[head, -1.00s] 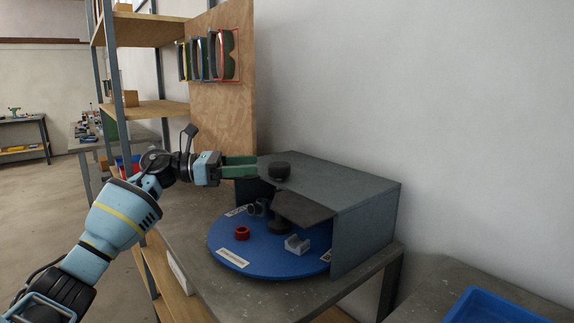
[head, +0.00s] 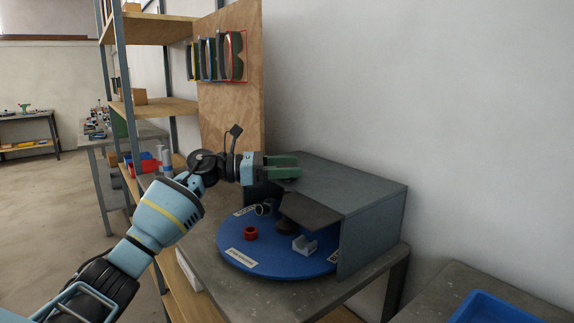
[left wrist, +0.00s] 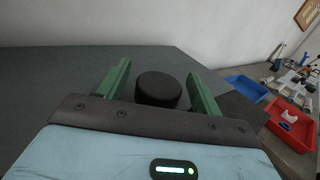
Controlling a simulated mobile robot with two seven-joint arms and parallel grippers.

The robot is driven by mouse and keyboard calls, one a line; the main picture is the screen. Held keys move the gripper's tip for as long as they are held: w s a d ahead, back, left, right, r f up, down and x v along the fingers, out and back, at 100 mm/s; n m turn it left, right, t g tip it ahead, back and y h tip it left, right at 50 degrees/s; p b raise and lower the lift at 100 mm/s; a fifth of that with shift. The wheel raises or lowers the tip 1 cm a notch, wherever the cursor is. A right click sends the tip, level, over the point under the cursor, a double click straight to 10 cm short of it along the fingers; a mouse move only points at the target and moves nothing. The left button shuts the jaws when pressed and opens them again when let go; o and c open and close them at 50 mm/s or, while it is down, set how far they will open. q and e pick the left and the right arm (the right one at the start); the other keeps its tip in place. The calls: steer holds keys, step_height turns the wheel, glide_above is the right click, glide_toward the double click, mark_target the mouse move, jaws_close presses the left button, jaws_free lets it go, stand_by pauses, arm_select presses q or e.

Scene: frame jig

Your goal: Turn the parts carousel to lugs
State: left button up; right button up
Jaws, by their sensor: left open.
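The parts carousel is a blue disc (head: 275,267) under a grey housing (head: 372,225) with an open front. On the disc are a red ring (head: 250,233), a light grey bracket (head: 304,246) and dark grey round parts (head: 266,208). White labels (head: 242,258) lie near its rim, too small to read. My left gripper (head: 286,168) is open at the housing top. In the left wrist view a black knob (left wrist: 158,89) stands between its green fingers, with gaps at both sides. The knob is hidden in the head view. My right gripper is not in view.
The carousel stands on a grey bench (head: 300,296). A plywood board (head: 230,110) with hanging coloured frames and a shelf rack (head: 150,107) stand behind on the left. A blue tray (head: 495,308) is at lower right. The wall is close behind the housing.

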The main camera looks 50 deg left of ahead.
arm_select(q)
steer(key=c, duration=1.4)
steer(key=shift+w+d, duration=0.1)
